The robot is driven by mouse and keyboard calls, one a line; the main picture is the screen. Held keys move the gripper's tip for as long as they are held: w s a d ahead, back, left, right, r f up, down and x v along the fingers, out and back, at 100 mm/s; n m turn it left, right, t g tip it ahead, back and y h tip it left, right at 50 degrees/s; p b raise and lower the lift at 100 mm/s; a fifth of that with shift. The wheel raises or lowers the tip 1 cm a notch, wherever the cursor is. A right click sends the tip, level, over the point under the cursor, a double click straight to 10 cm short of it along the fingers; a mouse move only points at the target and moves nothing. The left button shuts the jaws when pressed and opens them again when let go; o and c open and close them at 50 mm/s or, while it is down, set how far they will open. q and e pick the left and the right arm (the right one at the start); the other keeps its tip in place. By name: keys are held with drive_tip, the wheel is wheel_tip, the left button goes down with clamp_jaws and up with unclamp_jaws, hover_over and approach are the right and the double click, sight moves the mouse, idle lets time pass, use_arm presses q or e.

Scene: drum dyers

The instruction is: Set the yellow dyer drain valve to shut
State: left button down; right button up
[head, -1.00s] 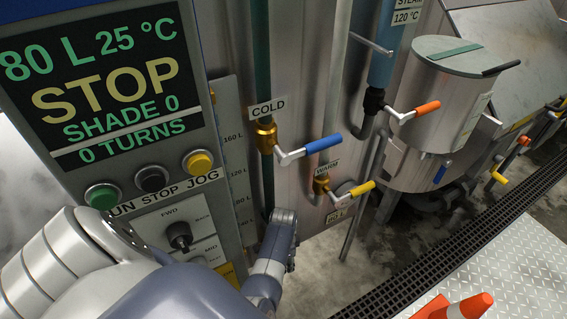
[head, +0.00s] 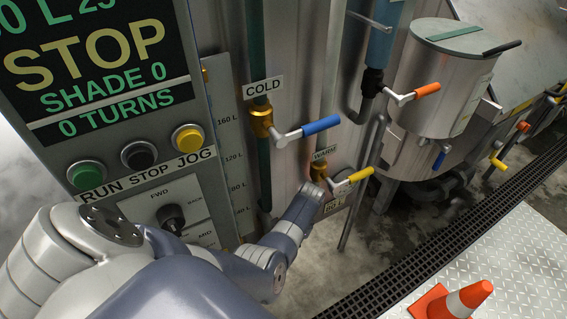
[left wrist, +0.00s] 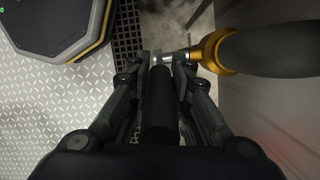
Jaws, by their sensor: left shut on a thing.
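In the left wrist view, my left gripper (left wrist: 163,66) is shut on a black valve lever (left wrist: 159,105), which lies lengthwise between the fingers. The lever's bright metal stem joins a brass valve body (left wrist: 208,52) on a thick dark pipe (left wrist: 272,49). In the head view, my left arm reaches down beside the cabinet, and its wrist covers the fingers, this lever and the valve. No label for this valve is readable. My right gripper is in neither view.
Above my wrist are a blue-handled COLD valve (head: 308,130) and a yellow-handled WARM valve (head: 350,181). A control panel (head: 95,75) reads STOP, 0 TURNS. A steel drum (head: 440,85) stands right. A floor grating (head: 440,235) and an orange cone (head: 455,302) lie at lower right.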

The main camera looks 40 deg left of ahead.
use_arm(q)
drive_tip(key=shift+w+d+f+b, duration=0.15)
drive_tip(key=shift+b, duration=0.2)
drive_tip(key=c, duration=1.4)
unclamp_jaws()
drive_tip(key=shift+c, duration=0.2)
drive_tip(key=v, duration=1.2)
drive_tip(key=shift+w, duration=0.35)
drive_tip(key=shift+d+f, duration=0.1)
